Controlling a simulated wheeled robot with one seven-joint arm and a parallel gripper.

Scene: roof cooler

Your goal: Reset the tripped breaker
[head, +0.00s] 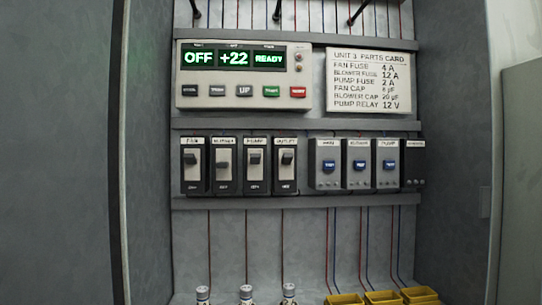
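A row of black breakers sits on the middle rail of the grey cabinet. They are the fan breaker (194,166), a second breaker that seems to read blower (223,166), the pump breaker (254,166) and the outlet breaker (287,166). Each has a grey toggle near the middle of its face. The toggles look much alike, and I cannot tell which one is tripped. A control panel (244,76) above shows "OFF", "+22" and "READY" in green. My gripper is not in view.
Grey modules with blue buttons (357,165) stand right of the breakers. A parts card (371,80) hangs above them. White cylinders (246,294) and yellow bins (382,298) line the bottom. Cabinet side walls flank the space; the front of the breakers looks clear.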

